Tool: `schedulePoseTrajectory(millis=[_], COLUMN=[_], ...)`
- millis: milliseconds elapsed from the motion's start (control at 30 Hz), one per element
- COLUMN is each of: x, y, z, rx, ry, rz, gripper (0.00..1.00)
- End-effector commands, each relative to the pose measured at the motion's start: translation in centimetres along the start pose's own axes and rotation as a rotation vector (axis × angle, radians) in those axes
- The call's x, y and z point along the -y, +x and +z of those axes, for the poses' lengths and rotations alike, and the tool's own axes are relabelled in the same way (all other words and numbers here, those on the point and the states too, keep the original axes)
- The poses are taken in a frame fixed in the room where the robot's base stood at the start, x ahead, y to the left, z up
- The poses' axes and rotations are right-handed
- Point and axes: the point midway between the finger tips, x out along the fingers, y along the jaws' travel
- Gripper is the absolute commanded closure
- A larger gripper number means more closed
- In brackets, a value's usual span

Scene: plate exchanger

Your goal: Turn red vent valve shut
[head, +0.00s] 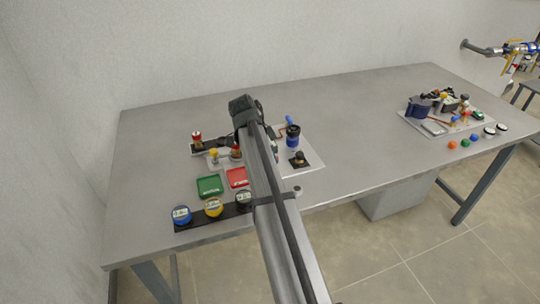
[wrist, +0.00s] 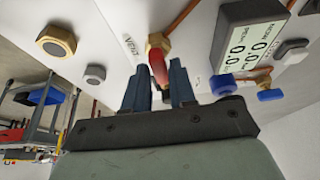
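In the wrist view the vent valve has a red handle (wrist: 157,66) below a brass fitting (wrist: 158,41), beside a printed "VENT" label (wrist: 130,46) on a pale panel (wrist: 200,45). My gripper (wrist: 160,72) has its two dark blue fingers on either side of the red handle, which lies between the tips. I cannot tell whether the fingers press on it. In the head view my arm hides the gripper and the valve.
In the wrist view a display box (wrist: 250,45), a blue-handled valve (wrist: 225,84) and a brass cap (wrist: 56,41) are close by. In the head view green (head: 210,186) and red trays (head: 237,178) and round gauges (head: 181,215) lie left of my arm.

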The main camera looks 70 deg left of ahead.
Motion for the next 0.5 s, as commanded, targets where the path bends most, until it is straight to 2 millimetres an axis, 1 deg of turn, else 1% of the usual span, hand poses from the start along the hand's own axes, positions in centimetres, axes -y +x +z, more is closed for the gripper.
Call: schedulePoseTrajectory(millis=[33, 167, 400, 500], x=[0.01, 0.0, -0.01, 0.02], y=[0.0, 0.01, -0.04, -0.46], z=[0.0, -0.01, -0.01, -0.01], rx=[0.0, 0.0, -0.001, -0.001], ry=[0.0, -0.001, -0.002, -0.002], rz=[0.0, 0.0, 0.0, -0.001], gripper=[0.7, 0.57, 0.57, 0.57])
